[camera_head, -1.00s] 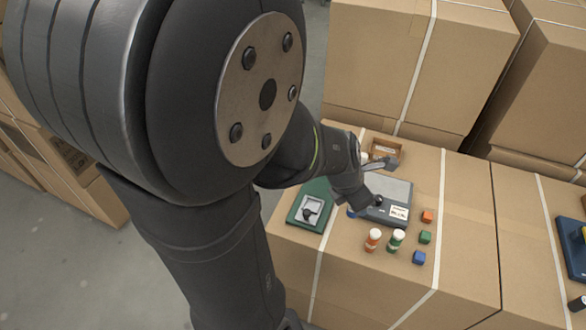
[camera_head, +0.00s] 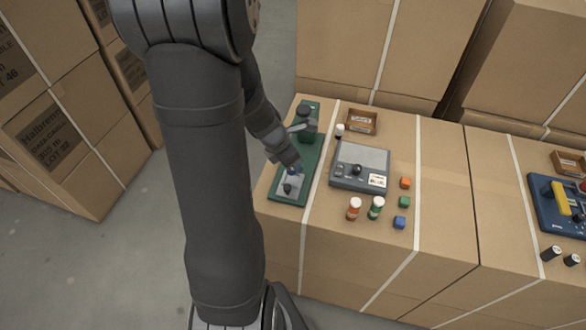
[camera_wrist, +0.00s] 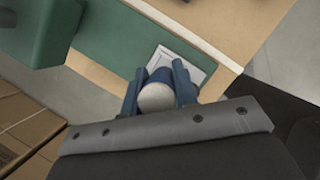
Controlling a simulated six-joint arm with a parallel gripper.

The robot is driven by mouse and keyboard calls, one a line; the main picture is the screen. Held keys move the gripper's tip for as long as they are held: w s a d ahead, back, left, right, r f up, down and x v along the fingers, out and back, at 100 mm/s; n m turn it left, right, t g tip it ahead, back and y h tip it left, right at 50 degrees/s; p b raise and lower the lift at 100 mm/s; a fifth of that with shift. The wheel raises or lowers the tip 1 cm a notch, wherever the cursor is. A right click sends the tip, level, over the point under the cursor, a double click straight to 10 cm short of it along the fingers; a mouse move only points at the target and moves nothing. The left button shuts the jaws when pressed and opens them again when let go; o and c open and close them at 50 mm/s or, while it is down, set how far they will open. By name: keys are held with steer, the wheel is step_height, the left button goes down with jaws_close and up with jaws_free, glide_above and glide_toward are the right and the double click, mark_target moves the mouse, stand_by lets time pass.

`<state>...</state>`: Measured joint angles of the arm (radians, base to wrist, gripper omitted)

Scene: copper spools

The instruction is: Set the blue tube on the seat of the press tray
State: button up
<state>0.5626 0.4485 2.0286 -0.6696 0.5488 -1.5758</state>
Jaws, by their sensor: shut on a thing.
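My gripper (camera_head: 292,166) is over the front part of the green press (camera_head: 311,158). It is shut on the blue tube, which has a white cap (camera_wrist: 157,98) and stands between the two blue fingers in the wrist view. In the head view only a small bit of blue shows at the fingertips. The pale press tray (camera_head: 280,186) lies on the front of the green base, with a dark knob-like part on it. In the wrist view the tray (camera_wrist: 189,66) shows just beyond the fingers. The seat is hidden, and I cannot tell the tube's height above it.
The press's green column (camera_head: 308,118) stands behind my gripper. A grey device (camera_head: 362,160) is to the right. An orange tube (camera_head: 354,210), a green tube (camera_head: 376,209) and small cubes (camera_head: 403,202) stand before and beside it. A wooden box (camera_head: 362,121) is behind.

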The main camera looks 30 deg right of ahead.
mark_target(293, 171)
steer(key=shift+f, duration=1.9)
steer(key=shift+f, duration=0.3)
steer(key=o, duration=1)
steer(key=shift+r, duration=0.5)
steer(key=v, duration=1.1)
steer(key=shift+a+r, duration=0.25)
steer(key=shift+r, duration=0.05)
